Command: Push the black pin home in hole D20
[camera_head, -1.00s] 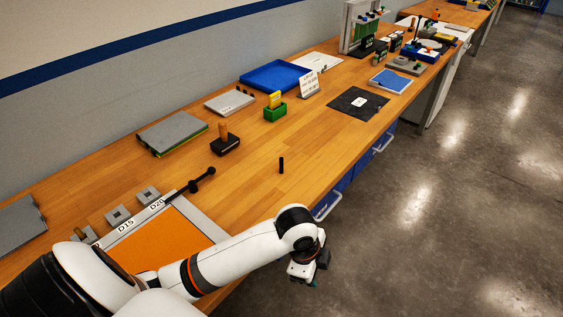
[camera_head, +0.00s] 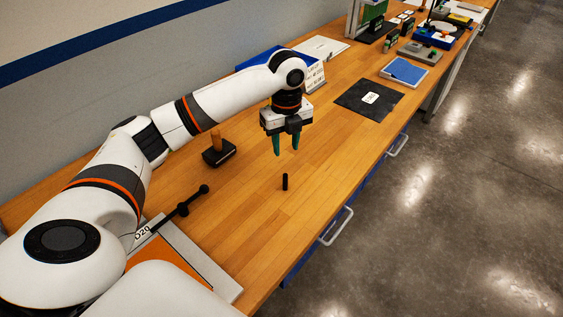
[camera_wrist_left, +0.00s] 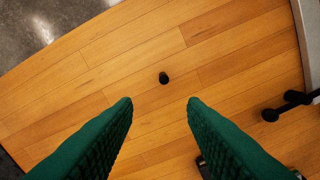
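The black pin (camera_head: 285,182) stands upright on the wooden bench, clear of other things. It also shows in the left wrist view (camera_wrist_left: 164,78), seen from above, ahead of the fingertips. My left gripper (camera_head: 286,146) points down with green fingers spread apart and empty; it is above the bench, a little beyond the pin in the head view. The fingers show wide apart in the left wrist view (camera_wrist_left: 160,102). The D20 label (camera_head: 142,232) lies at the edge of the orange panel (camera_head: 168,262). The block with hole D20 is hidden behind my left arm. My right gripper is out of view.
A black rod with round knobs (camera_head: 181,210) lies by the panel. A wooden-handled stamp (camera_head: 217,150) stands behind it. A black mat (camera_head: 368,98) and a blue-topped plate (camera_head: 404,71) lie farther right. The bench around the pin is bare.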

